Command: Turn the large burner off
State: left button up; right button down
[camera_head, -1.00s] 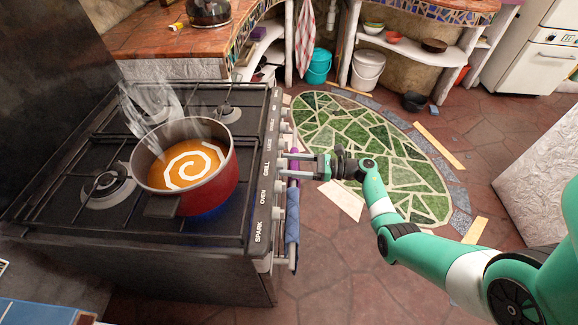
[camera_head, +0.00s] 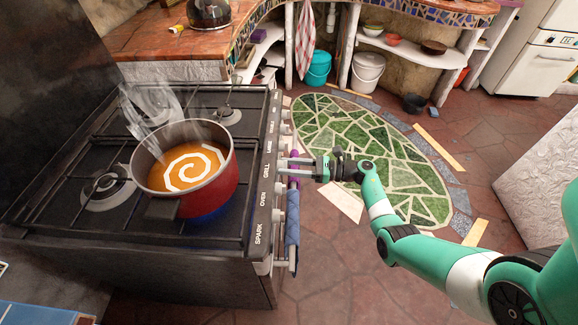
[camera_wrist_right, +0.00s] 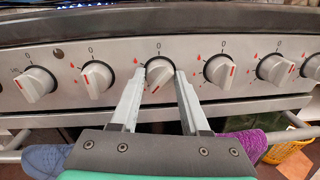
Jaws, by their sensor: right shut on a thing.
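The stove (camera_head: 262,205) has a front panel with a row of knobs. A red pot (camera_head: 215,190) of orange soup with a pale spiral stands on a near burner, with a blue glow under it. My right gripper (camera_head: 284,166) is at the front panel. In the right wrist view its two fingers (camera_wrist_right: 155,85) are shut on a pale knob (camera_wrist_right: 159,72), one on each side. That knob's red mark points down and slightly left, away from the 0 above it. My left gripper is not in view.
Other knobs (camera_wrist_right: 96,78) (camera_wrist_right: 219,70) flank the held one closely. A blue cloth (camera_head: 292,228) and a purple cloth (camera_wrist_right: 238,145) hang on the rail below. Steam rises over the pot.

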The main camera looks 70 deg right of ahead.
jog(key=shift+m, duration=0.3)
jog(key=shift+w+d+m+g+y+p, duration=0.1)
jog(key=shift+m+g+y+p, duration=0.4)
jog(key=shift+m, duration=3.8)
jog(key=shift+s+d+m+t+y+p, duration=0.1)
jog(key=shift+m+p, duration=0.75)
jog(key=shift+m, duration=3.45)
jog(key=shift+w+m+g+y+p, duration=0.1)
jog(key=shift+m+g+y+p, duration=0.4)
jog(key=shift+m, duration=3.8)
jog(key=shift+c, duration=1.9)
grip_release()
